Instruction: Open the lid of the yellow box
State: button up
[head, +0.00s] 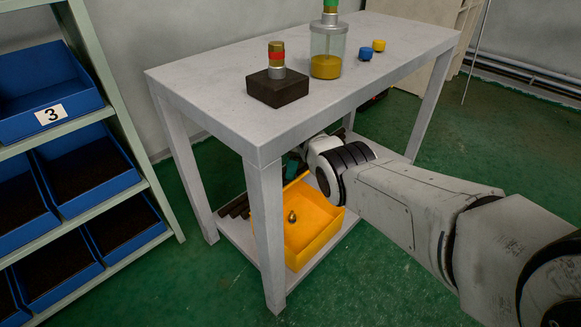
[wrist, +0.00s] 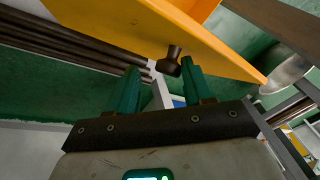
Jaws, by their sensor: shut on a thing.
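The yellow box (head: 318,245) sits on the lower shelf under the table, partly behind the near table leg. I see into it from the head, and a small metallic piece (head: 291,216) shows within its outline. A yellow panel, seemingly the lid (wrist: 135,32), rises at its back by my gripper and spans the top of the wrist view. A dark knob (wrist: 168,66) sticks out from this panel. My gripper (wrist: 162,68) has its green fingers either side of the knob and is shut on it. In the head view the fingertips are mostly hidden under the tabletop.
The white table (head: 205,88) overhangs my arm, with its legs close by. Dark pipes (wrist: 70,38) lie beside the box. On top stand a dark block (head: 277,88), a glass jar (head: 327,45) and two small caps. Blue bins (head: 45,90) fill the left rack.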

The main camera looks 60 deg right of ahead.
jog(key=shift+o, duration=1)
jog(key=shift+s+d+r, duration=0.1)
jog(key=shift+s+d, duration=0.05)
jog(key=shift+d, duration=0.05)
jog(key=shift+a, duration=0.2)
